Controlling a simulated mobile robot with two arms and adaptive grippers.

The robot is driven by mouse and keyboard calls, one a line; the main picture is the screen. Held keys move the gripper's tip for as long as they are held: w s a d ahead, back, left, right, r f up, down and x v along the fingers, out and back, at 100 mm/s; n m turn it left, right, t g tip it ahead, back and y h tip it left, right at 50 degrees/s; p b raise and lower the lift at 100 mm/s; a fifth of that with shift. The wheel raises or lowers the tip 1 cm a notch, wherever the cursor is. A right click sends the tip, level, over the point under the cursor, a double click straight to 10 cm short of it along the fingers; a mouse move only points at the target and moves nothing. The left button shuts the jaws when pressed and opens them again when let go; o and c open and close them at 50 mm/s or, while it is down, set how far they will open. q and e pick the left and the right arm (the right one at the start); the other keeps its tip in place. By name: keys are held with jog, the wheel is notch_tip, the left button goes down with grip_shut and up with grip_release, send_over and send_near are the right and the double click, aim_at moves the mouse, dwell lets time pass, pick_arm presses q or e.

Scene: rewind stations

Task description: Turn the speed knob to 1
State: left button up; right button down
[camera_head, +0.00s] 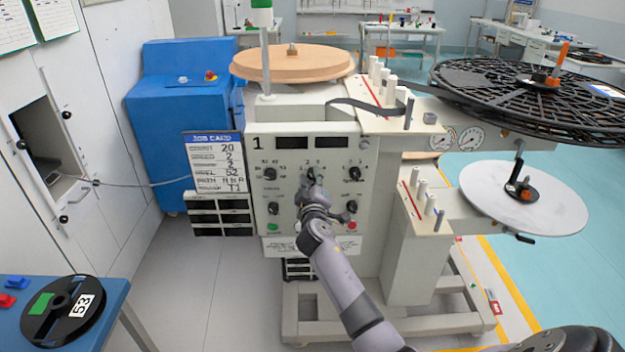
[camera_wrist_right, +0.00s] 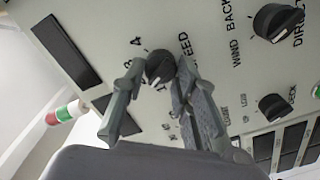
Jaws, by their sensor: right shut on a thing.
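The speed knob (camera_wrist_right: 160,66) is a dark round knob on the pale control panel (camera_head: 262,222) of the station marked 1. In the head view, my right gripper (camera_head: 312,180) reaches the upper middle of the panel and largely covers the knob. I cannot tell which number the knob points to. My left gripper is not in view.
Other dark knobs, such as the direction knob (camera_wrist_right: 278,22), sit close by on the panel. A job card (camera_head: 215,162) stands left of the panel. A black reel (camera_head: 62,310) lies on the blue table at lower left. Large reels stand at right.

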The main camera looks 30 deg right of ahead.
jog(key=n, duration=0.4)
jog(key=shift+n+p, duration=0.3)
jog(key=shift+p, duration=0.1)
jog(key=shift+f+n+p, duration=0.15)
jog(key=shift+n+p, duration=0.15)
jog(key=shift+n, duration=1.1)
jog(key=c, duration=1.2)
grip_release()
jog(key=shift+c, duration=0.2)
jog(key=shift+a, duration=0.1)
jog(key=v, duration=1.2)
